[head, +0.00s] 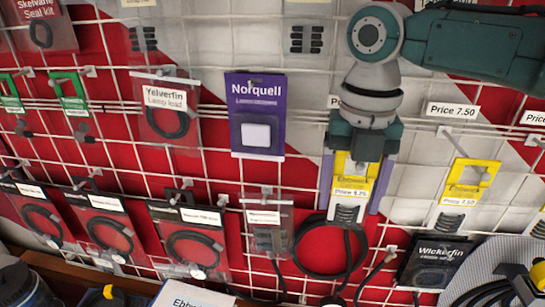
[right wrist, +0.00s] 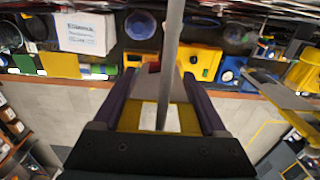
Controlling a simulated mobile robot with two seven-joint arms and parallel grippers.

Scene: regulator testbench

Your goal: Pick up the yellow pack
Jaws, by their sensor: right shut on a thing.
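My right gripper (head: 354,198) comes down from the top right in the head view, its purple fingers on either side of a yellow pack (head: 352,184). The pack has a yellow top, a white price label and a grey and white lower part. The gripper is shut on it, in front of the wire grid. In the right wrist view the pack's yellow edge (right wrist: 130,117) shows between the fingers (right wrist: 165,108). A grey rod runs over the middle of it there. I cannot tell whether the pack is still on a hook. My left gripper is not in view.
A similar yellow pack (head: 466,184) hangs to the right. A purple Norquell pack (head: 256,105) hangs to the left. A black cable loop (head: 300,262) and a dark Wickerfin pack (head: 433,262) hang below. Price tags and hooks stick out from the grid (head: 215,200).

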